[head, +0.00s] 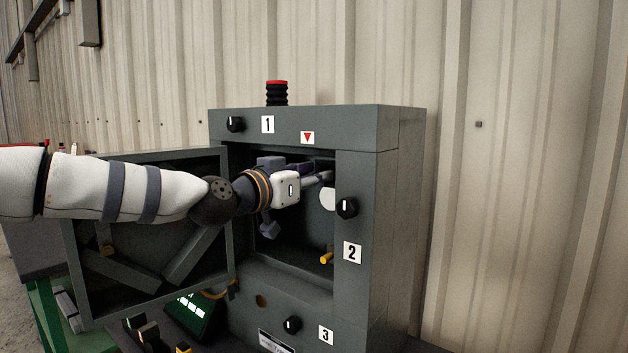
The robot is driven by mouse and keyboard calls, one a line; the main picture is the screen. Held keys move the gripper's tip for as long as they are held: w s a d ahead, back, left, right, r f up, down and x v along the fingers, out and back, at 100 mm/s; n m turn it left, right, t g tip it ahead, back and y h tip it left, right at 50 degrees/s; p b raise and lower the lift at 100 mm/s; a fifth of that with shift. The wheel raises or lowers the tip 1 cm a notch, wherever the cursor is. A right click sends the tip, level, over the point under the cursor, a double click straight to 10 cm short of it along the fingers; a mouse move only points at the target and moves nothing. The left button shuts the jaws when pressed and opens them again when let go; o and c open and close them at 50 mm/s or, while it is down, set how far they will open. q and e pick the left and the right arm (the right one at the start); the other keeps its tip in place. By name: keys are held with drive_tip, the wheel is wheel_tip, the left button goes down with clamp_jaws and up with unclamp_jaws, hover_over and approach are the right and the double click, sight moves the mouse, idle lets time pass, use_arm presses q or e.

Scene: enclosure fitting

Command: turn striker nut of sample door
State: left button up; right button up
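The grey enclosure (380,240) stands with its door (150,155) swung open to the left. My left arm reaches across in front of the door, and my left gripper (326,177) is at the upper right inside of the opening, close to the right frame. Its fingers are small and partly in shade, so I cannot tell whether they are open, shut or holding something. A pale round disc (328,199) shows just below the fingertips. I cannot make out the striker nut; it may be hidden by the gripper. My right gripper is out of view.
Black knobs sit by label 1 (268,125), label 2 (352,252) and label 3 (326,335). A yellow peg (326,258) juts out at the opening's lower right. A red-topped black beacon (277,93) stands on top. A lit green panel (190,308) lies below the door.

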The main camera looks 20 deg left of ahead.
use_arm(q)
drive_tip(key=shift+r, duration=0.1)
clamp_jaws()
